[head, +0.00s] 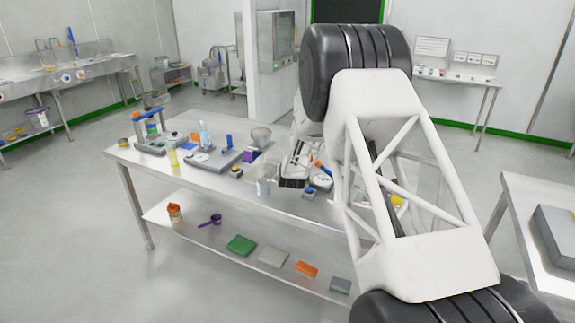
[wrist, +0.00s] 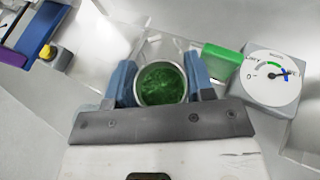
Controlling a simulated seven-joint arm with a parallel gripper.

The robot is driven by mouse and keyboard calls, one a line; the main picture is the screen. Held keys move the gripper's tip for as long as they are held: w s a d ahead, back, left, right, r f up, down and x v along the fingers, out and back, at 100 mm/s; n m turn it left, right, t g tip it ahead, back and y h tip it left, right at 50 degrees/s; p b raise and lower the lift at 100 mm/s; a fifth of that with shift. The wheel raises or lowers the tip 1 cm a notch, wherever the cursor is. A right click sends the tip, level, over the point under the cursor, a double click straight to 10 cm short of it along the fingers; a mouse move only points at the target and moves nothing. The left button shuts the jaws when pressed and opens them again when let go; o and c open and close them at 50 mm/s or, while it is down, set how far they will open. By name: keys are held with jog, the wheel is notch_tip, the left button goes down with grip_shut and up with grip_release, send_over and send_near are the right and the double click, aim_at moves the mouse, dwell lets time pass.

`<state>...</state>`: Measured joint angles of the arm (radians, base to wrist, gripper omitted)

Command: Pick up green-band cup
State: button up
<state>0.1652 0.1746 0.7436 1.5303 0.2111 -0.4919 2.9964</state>
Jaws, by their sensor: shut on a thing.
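In the wrist view a round cup (wrist: 161,85) with a pale rim and green granular contents sits between the two blue-grey fingers of my gripper (wrist: 161,88). The fingers are shut on the cup, one on each side. I see it from above, so a band on its outer wall does not show. In the head view my gripper (head: 293,178) is over the right part of the steel table, and I cannot make out the cup there. I cannot tell whether the cup touches the table.
A dial gauge (wrist: 270,80) and a green block (wrist: 222,61) stand close to the right of the cup. A yellow-topped item (wrist: 55,55) is at the left. Several items crowd the steel table (head: 140,160); its lower shelf (head: 190,228) holds more.

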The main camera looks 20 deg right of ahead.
jog(key=s+a, duration=0.1)
jog(key=s, duration=0.6)
jog(key=shift+s+a+r, duration=0.2)
jog(key=shift+s+r, duration=0.15)
jog(key=shift+r, duration=0.05)
dwell(0.5)
